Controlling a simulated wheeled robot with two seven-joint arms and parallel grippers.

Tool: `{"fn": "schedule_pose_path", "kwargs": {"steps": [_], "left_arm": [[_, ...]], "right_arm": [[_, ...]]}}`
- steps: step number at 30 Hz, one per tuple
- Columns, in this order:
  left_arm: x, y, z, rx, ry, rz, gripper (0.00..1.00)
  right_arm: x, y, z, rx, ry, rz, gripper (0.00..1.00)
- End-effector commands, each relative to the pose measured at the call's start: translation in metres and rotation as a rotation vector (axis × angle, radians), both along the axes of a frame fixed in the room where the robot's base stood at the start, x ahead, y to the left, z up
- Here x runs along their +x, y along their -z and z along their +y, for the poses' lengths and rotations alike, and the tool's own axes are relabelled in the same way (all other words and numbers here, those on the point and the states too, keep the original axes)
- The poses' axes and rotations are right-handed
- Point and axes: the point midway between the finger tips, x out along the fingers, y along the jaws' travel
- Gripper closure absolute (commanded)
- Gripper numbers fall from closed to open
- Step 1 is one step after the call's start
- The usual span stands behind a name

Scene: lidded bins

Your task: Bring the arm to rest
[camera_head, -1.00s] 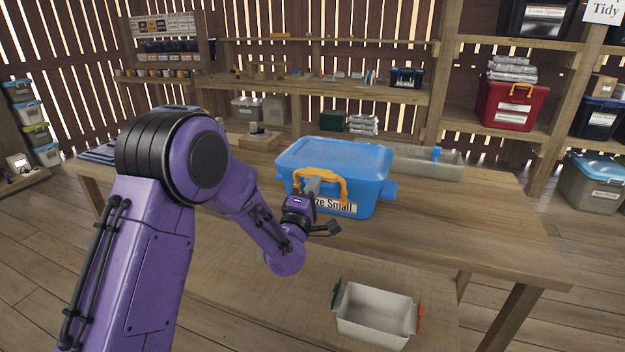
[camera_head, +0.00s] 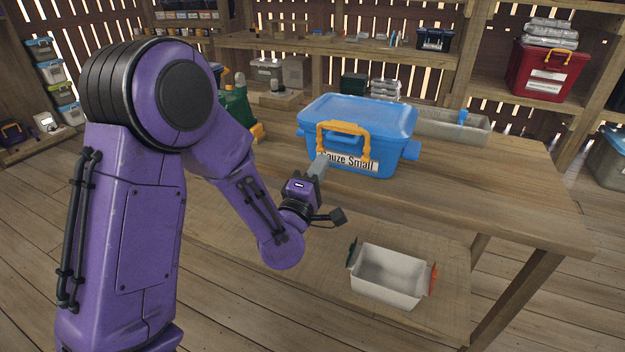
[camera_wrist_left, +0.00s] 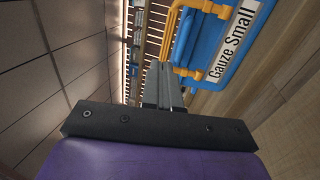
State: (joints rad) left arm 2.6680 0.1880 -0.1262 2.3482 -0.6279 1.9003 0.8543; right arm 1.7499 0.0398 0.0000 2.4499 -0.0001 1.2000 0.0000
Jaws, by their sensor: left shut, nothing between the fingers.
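My left arm (camera_head: 150,190) is purple and black and comes in from the left in the head view. My left gripper (camera_head: 322,161) is shut and empty. Its tips are in front of the blue lidded bin (camera_head: 392,157) labelled "Gauze Small", close to its front face; I cannot tell whether they touch it. The bin has a shut blue lid and a yellow handle (camera_head: 342,127) hanging at its front. In the left wrist view, the shut fingers (camera_wrist_left: 164,85) point toward the shelves, with the bin (camera_wrist_left: 232,50) on the right. My right gripper is not in view.
The bin stands on a wooden table (camera_head: 490,195). A grey tray (camera_head: 478,127) is behind it, and a green thing (camera_head: 238,105) is partly behind my arm. An open white container (camera_head: 390,278) sits on the lower shelf. The tabletop right of the bin is clear.

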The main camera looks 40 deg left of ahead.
Motion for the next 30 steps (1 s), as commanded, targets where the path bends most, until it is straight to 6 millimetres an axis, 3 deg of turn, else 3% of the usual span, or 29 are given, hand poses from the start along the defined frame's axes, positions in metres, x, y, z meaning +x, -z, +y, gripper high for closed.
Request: {"fn": "schedule_pose_path", "kwargs": {"steps": [6,14,17,19,23,26,29,30], "left_arm": [[-0.025,0.005,-0.005,0.001,-0.001,-0.001,1.00],[-0.026,0.005,-0.005,0.017,-0.005,0.004,1.00],[-0.023,0.015,-0.007,0.161,-0.037,0.091,1.00],[-0.020,0.036,-0.007,0.352,-0.085,0.244,1.00],[-0.038,0.127,-0.011,0.653,-0.065,0.645,1.00],[-0.073,0.195,-0.015,0.809,0.015,0.914,1.00],[-0.128,0.259,-0.020,0.925,0.134,1.178,1.00],[-0.155,0.281,-0.023,0.958,0.190,1.278,1.00]], "right_arm": [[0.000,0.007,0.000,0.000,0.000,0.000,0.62],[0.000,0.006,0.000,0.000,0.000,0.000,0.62],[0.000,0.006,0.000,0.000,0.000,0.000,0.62],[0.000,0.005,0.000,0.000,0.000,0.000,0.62],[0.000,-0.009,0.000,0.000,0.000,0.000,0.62],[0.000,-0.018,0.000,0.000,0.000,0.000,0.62],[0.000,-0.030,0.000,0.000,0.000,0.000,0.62],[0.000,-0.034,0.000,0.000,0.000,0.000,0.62]]}}
